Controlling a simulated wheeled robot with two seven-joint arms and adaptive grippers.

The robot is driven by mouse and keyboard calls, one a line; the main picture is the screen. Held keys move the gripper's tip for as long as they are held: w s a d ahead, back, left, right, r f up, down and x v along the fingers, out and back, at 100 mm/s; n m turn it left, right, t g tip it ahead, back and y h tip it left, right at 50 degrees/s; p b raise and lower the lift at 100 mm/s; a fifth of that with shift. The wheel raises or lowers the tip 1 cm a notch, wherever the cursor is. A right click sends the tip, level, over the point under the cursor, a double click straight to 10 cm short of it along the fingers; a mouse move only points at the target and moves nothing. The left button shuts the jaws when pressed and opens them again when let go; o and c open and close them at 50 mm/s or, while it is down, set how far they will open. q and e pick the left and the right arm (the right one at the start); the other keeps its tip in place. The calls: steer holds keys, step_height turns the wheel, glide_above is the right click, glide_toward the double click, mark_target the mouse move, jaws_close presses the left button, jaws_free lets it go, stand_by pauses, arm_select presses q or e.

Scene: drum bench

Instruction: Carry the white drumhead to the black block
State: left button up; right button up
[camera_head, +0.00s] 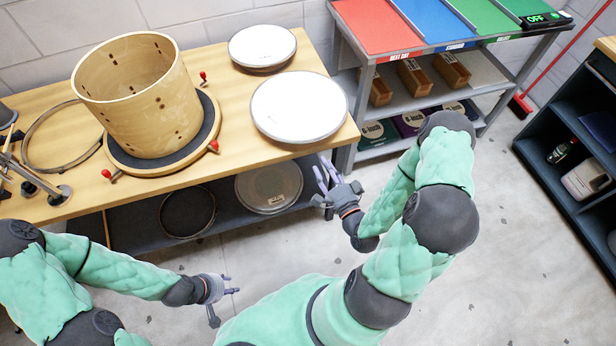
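A large white drumhead (299,106) lies flat at the right end of the wooden bench, near its front edge. A smaller white round drumhead or drum (262,46) lies behind it. I cannot tell for sure which thing is the black block; a small black box with a green OFF display (540,19) sits at the right end of the coloured table. My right gripper (325,175) is open and empty, just in front of the bench's right front corner, apart from the large drumhead. My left gripper (226,300) is open and empty, low over the floor in front of the bench.
A wooden drum shell (140,95) stands on a round dark pad with red-knobbed clamps. A metal hoop (60,138) lies to its left. More round heads (268,188) lie on the lower shelf. A table with red (377,28), blue and green panels stands right. A dark shelf stands far right.

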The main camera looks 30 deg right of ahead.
steer(key=w+a+f+n+g+y, duration=0.2)
steer(key=a+f+n+g+y, duration=0.2)
steer(key=a+f+n+g, duration=0.75)
steer(key=s+a+f+n+g+y, duration=0.2)
steer(key=s+a+f+n+g, duration=0.3)
steer(key=s+a+f, duration=0.3)
steer(key=s+a+g, duration=0.1)
steer(key=s+a, duration=0.1)
steer(key=s, duration=0.2)
steer(key=shift+f, duration=0.35)
steer(key=shift+s+g, duration=0.1)
steer(key=shift+g, duration=0.15)
